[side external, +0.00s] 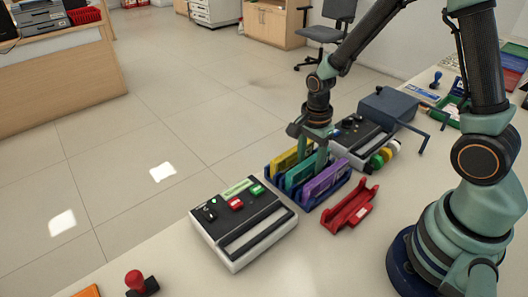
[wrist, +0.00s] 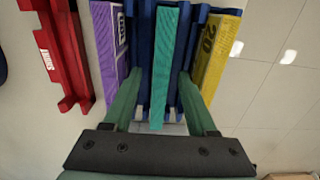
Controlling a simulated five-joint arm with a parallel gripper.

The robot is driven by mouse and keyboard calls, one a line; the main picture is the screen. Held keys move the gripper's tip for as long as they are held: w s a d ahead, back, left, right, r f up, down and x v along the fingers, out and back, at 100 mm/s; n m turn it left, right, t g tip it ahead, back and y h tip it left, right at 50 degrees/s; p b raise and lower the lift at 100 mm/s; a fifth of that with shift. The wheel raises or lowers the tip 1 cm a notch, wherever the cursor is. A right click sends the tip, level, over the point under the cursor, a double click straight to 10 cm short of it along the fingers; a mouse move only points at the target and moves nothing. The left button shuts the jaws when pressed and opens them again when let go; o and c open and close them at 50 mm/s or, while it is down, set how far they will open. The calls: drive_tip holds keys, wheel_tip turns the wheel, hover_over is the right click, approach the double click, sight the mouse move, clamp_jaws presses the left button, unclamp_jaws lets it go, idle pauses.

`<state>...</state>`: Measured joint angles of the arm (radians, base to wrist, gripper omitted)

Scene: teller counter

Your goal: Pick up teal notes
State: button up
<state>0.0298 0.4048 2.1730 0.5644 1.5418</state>
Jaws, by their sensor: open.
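The teal notes (wrist: 166,50) stand upright as a thin slab in the middle slot of a blue rack (side external: 305,206). In the side view the teal notes (side external: 294,177) are partly hidden by my gripper. Purple notes (side external: 325,181) stand on one side of them and yellow notes (side external: 284,160) on the other. My gripper (wrist: 163,118) is open, its two green fingers on either side of the teal notes' near end. In the wrist view the purple notes (wrist: 109,45) and yellow notes (wrist: 214,45) lie just outside the fingers.
A white and black counter device (side external: 242,222) stands at the left. Another device (side external: 360,138) and a grey box (side external: 390,107) stand behind. A red-handled stamp (side external: 137,283) is at the front.

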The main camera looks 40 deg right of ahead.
drive_tip(key=shift+f, duration=0.35)
drive_tip(key=shift+c, duration=0.3)
clamp_jaws()
drive_tip(key=shift+r, duration=0.15)
